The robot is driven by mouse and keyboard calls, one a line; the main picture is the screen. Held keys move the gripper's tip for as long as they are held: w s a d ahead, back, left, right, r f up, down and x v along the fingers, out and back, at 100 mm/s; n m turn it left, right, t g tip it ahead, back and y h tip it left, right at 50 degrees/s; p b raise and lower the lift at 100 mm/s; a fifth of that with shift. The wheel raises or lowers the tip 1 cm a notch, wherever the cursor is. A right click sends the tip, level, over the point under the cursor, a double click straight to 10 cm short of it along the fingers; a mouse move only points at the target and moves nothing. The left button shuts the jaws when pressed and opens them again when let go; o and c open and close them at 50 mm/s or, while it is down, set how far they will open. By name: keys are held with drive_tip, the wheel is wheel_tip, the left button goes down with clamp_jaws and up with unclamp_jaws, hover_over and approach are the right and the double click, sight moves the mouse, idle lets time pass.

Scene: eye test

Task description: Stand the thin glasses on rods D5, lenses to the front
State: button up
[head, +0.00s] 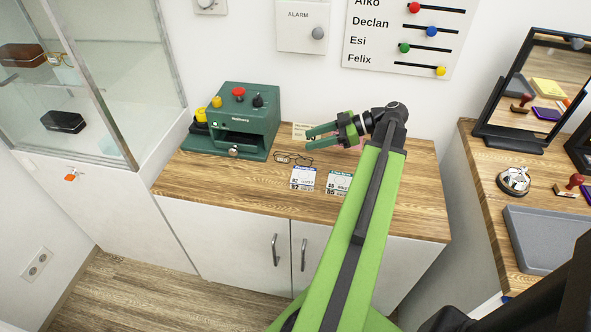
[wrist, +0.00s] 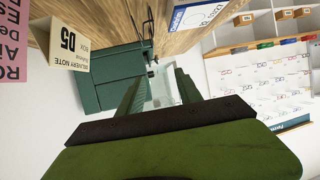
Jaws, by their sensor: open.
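Thin dark-framed glasses (head: 293,159) lie on the wooden counter, in front of the green machine's right side. My gripper (head: 309,137) is open and empty above the counter, beyond the glasses and slightly right of them. In the wrist view its two green fingers (wrist: 160,88) stand apart with nothing held between them. A thin dark shape there near the counter edge may be the glasses, but I cannot tell. A white rack (wrist: 258,85) with several rows of glasses shows at the right of the wrist view. Its rod labels are too small to read, so I cannot pick out D5.
A green machine (head: 224,125) stands left of the glasses. A delivery note (wrist: 65,45) reading D5 stands on the counter. Two cards (head: 303,178) lie near the front. A glass case (head: 120,60) is at left; a desk with a mirror (head: 525,90) and grey tray (head: 550,238) is at right.

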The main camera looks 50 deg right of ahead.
drive_tip(key=m+t+h+b, duration=0.1)
drive_tip(key=m+t+h, duration=0.1)
approach(297, 154)
drive_tip(key=b+x, duration=0.1)
drive_tip(key=x, duration=0.1)
drive_tip(key=b+x, duration=0.4)
drive_tip(key=shift+d+f, duration=0.25)
drive_tip(key=shift+f, duration=0.05)
drive_tip(key=shift+r+b+x, duration=0.2)
drive_tip(key=shift+b+x, duration=0.45)
drive_tip(key=shift+x, duration=2.1)
drive_tip(key=shift+a+r+g, duration=0.1)
drive_tip(key=shift+a+g, duration=0.1)
drive_tip(key=shift+g, duration=0.1)
clamp_jaws()
